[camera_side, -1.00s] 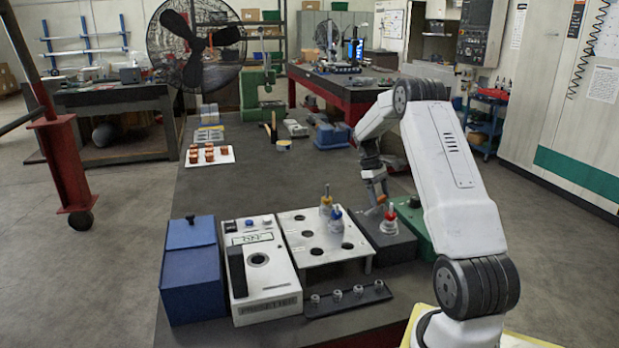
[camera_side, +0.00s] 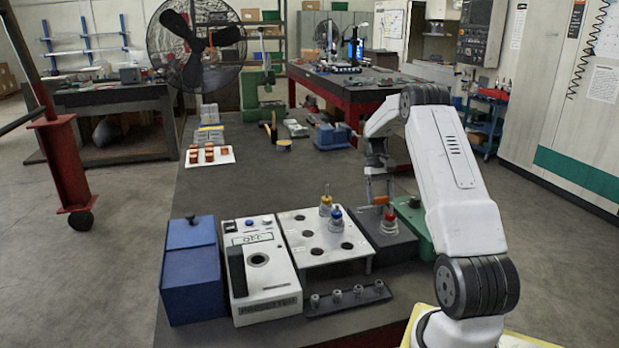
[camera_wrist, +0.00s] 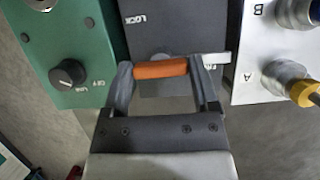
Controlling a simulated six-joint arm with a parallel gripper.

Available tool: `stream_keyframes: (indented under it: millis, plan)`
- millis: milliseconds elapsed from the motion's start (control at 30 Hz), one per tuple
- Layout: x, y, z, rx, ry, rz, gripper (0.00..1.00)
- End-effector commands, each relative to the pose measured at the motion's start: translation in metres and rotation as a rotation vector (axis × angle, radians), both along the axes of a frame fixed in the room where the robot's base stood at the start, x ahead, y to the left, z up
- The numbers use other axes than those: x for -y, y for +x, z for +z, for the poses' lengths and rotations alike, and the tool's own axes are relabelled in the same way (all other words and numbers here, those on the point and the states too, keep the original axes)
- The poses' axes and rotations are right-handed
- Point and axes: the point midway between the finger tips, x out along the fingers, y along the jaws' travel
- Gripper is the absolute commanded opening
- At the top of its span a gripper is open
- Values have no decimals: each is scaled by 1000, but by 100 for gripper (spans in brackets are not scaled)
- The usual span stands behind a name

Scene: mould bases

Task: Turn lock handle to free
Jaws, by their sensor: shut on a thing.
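The lock block is a dark grey box, in the side view (camera_side: 385,242) and at the top middle of the wrist view (camera_wrist: 165,28), where the printed word LOCK shows. The orange lock handle (camera_wrist: 160,69) lies crosswise between my fingers in the wrist view, and it also shows in the side view (camera_side: 380,200). My gripper (camera_wrist: 163,75) is shut on the handle, one finger at each end. In the side view my gripper (camera_side: 379,188) stands over the block's far part.
A green box with a black knob (camera_wrist: 68,74) stands close on one side. On the other is the white plate (camera_wrist: 265,62) marked A and B, with tool holders (camera_wrist: 290,80). A presetter (camera_side: 262,270) and blue box (camera_side: 191,270) stand farther left.

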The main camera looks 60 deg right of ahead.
Motion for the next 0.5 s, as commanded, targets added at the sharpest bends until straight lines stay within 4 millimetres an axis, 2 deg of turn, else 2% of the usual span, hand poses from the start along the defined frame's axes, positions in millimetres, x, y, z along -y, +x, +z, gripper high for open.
stream_keyframes:
  millis: [200, 233, 300, 500]
  plan:
    - [1, 1, 2, 4, -4, -2, 18]
    - [1, 1, 2, 4, -4, -2, 80]
    - [1, 1, 1, 4, -3, -1, 100]
    - [0, 1, 1, 2, -2, 0, 100]
